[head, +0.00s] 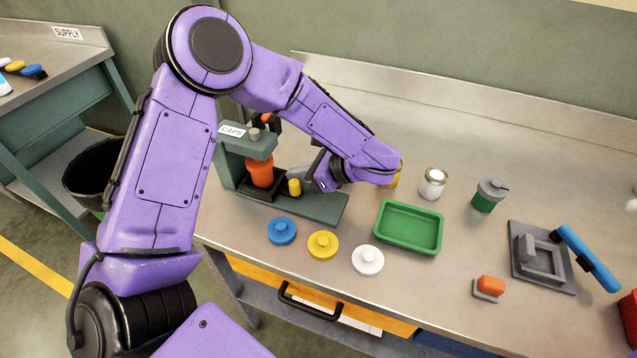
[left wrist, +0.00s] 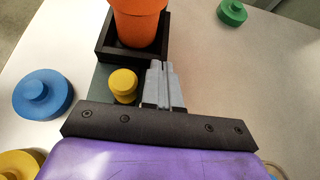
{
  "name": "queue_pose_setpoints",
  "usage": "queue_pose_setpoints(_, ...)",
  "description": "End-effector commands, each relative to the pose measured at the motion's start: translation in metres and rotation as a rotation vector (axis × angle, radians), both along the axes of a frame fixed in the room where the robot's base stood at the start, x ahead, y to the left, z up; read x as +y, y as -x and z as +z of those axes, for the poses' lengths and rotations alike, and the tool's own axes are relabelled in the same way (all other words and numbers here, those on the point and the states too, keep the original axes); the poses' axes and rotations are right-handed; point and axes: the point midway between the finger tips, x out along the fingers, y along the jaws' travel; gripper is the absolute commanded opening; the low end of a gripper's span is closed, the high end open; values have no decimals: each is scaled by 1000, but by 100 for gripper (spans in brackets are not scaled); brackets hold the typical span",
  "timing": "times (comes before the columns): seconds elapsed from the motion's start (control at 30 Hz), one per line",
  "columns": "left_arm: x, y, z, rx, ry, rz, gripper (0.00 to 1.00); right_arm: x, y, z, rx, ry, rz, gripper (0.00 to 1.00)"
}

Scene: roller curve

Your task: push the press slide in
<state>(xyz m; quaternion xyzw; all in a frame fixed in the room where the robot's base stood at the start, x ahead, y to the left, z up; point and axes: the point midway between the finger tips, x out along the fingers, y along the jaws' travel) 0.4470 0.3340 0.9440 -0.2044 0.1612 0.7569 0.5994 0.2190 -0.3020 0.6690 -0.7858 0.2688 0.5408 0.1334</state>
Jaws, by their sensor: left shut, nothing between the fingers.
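The green press (head: 242,146), labelled CAPS, stands on the bench at the centre left. Its black slide (head: 277,184) is a square tray holding an orange cup (head: 259,171), which stands upright below the press head. The slide also shows in the left wrist view (left wrist: 103,50), with the orange cup (left wrist: 138,25) in it. A yellow knob (head: 294,187) is on the slide's near side, also in the left wrist view (left wrist: 123,83). My left gripper (left wrist: 157,64) is shut and empty, beside the knob with its tips at the slide's edge. I cannot tell whether they touch. My right gripper is not in view.
Blue (head: 282,231), yellow (head: 323,245) and white (head: 367,260) caps lie in front of the press. A green tray (head: 409,248), a white-topped jar (head: 433,184) and a green-grey canister (head: 488,195) stand to the right. A grey fixture with a blue handle (head: 587,257) is farther right.

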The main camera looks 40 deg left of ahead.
Motion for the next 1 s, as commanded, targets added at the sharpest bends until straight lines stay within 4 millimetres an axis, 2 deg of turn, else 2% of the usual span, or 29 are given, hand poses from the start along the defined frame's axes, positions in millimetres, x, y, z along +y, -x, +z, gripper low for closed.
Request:
queue_pose_setpoints(0.03,5,1,-1,2,-6,7,0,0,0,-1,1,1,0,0)
queue_pose_setpoints(0.27,7,2,0,3,-7,10,0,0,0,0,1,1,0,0)
queue_pose_setpoints(0.4,1,1,-1,2,-9,9,0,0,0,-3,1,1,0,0)
queue_pose_setpoints(0.47,-8,-1,-2,2,-9,9,0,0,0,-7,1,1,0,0)
queue_pose_setpoints(0.6,-42,-6,-1,-2,-10,9,0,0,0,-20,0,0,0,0)
queue_pose_setpoints(0.8,-89,-18,30,-4,-9,11,0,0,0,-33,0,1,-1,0)
queue_pose_setpoints(1.0,-115,-24,48,-1,-7,13,0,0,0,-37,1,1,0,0)
